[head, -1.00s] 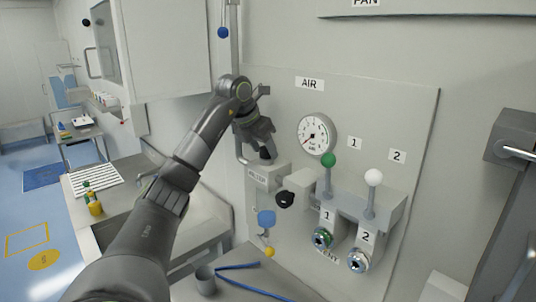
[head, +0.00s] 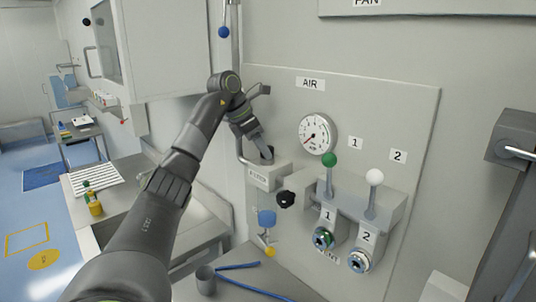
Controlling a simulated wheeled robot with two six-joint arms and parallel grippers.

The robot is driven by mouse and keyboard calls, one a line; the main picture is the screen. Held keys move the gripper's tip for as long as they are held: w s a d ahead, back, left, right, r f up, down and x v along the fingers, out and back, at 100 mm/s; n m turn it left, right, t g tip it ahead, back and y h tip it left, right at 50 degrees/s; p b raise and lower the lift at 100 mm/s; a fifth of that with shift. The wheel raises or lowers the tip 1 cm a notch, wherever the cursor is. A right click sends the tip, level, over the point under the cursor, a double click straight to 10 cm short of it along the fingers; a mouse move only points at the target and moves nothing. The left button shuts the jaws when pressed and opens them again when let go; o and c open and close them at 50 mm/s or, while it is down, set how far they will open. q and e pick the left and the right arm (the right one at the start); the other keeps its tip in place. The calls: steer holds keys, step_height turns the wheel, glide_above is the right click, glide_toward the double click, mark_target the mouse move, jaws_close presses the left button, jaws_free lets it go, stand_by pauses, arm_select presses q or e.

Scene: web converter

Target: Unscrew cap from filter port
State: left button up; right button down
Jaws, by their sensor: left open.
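The filter block (head: 268,173) is a pale box with a worn label, mounted on the wall panel under the AIR sign. A small dark round piece (head: 267,154), which looks like the cap on the port, sits at its top. My left gripper (head: 262,144) is open and points down just above it. The fingers partly hide the piece, and I cannot tell whether they touch it. A black knob (head: 286,199) sits on the right side of the block, and a blue bowl (head: 267,218) hangs below. My right gripper is not in view.
A gauge (head: 317,134), a green-ball lever (head: 329,160) and a white-ball lever (head: 374,177) stand out from the panel at right. A grey cup (head: 205,280) and a blue hose (head: 250,286) are on the bench below. A pipe runs just left of the filter.

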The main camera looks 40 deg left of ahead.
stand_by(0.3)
arm_select(q)
steer(key=shift+w+a+m+g+h, duration=0.15)
steer(key=shift+m+g+h, duration=0.4)
steer(key=shift+m, duration=1.05)
steer(key=c, duration=1.1)
steer(key=shift+f+n+t+b, duration=0.15)
steer(key=shift+n+t+b, duration=0.2)
steer(key=shift+n+b, duration=0.3)
jaws_close()
steer(key=shift+y, duration=0.25)
